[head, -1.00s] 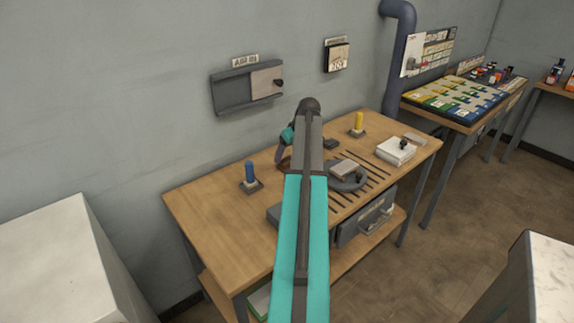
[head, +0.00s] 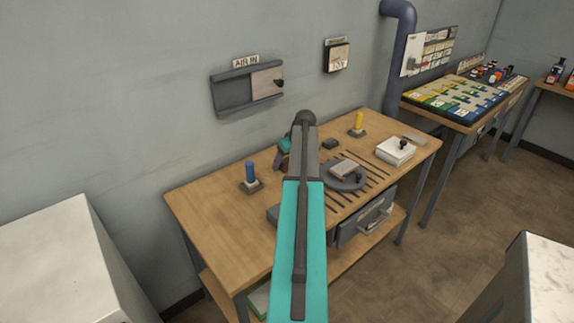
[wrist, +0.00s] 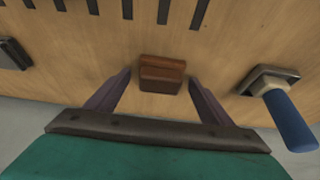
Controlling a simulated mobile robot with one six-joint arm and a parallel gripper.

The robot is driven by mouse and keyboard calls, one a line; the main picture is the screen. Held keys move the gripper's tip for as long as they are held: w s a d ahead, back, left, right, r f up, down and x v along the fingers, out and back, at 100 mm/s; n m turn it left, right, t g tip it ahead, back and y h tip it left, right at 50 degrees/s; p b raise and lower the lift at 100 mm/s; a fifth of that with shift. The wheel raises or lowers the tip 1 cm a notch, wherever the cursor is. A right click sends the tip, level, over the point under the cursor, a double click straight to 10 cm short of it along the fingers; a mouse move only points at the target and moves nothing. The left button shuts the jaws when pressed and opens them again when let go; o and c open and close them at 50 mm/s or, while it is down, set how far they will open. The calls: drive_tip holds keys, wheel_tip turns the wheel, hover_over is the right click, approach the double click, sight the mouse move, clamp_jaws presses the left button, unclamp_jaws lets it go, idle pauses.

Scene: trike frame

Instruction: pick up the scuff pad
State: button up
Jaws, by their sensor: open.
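The scuff pad, as I take it, is a small reddish-brown block (wrist: 162,74) lying on the wooden table. In the wrist view it sits between and just beyond the tips of my gripper (wrist: 160,78). The two jaws are apart with a finger on either side, and nothing is held. I cannot tell the height of the tips above the table. In the head view my gripper (head: 283,158) is at the back of the table, partly behind my arm, and the pad cannot be made out there.
A blue cylinder (head: 250,173) on a square base stands left of the gripper; it also shows in the wrist view (wrist: 289,120). A small dark block (head: 331,144), a yellow cylinder (head: 358,122), a round plate (head: 350,183) and a white box (head: 394,151) are to the right. The table's left end is clear.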

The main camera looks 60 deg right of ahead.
drive_tip(key=shift+c, duration=0.3)
drive_tip(key=c, duration=1.1)
drive_tip(key=shift+r, duration=0.2)
drive_tip(key=shift+r+b, duration=0.45)
drive_tip(key=shift+r, duration=0.65)
drive_tip(key=s+a+b, duration=0.1)
drive_tip(key=s+a, duration=0.2)
drive_tip(key=s, duration=0.1)
drive_tip(key=s+a+r+b, duration=0.1)
drive_tip(key=s+a, duration=0.2)
drive_tip(key=s, duration=0.2)
drive_tip(key=s+a+r+b, duration=0.1)
drive_tip(key=s+a, duration=0.2)
drive_tip(key=s, duration=0.1)
drive_tip(key=shift+s+r, duration=0.15)
drive_tip(key=shift+r, duration=0.05)
